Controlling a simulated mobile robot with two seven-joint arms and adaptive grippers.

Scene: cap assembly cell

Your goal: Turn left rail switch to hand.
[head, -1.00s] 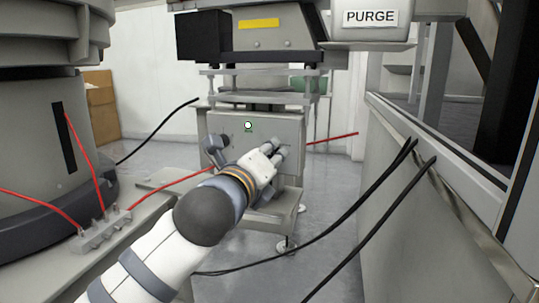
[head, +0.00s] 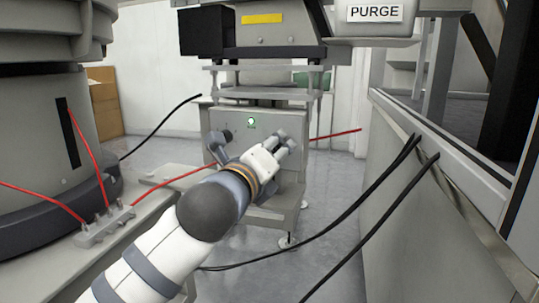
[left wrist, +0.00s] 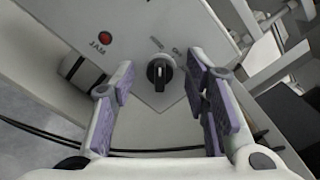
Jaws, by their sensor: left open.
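A black rotary switch (left wrist: 159,73) sits on a grey panel (left wrist: 150,20) in the left wrist view. Its grip bar stands nearly upright in that picture, and small lettering above it is too blurred to read. My left gripper (left wrist: 163,85) is open, with its purple-padded fingers on either side of the switch and visibly apart from it. In the head view my left gripper (head: 287,143) is in front of the grey box (head: 285,125) under the machine. The switch is hidden there. My right gripper is out of view.
A red lamp (left wrist: 105,38) marked JAM is on the panel. A green-ringed light (head: 251,121) shows on the box front. Black cables (head: 345,215) cross at right. A terminal block (head: 104,227) with red wires is at left.

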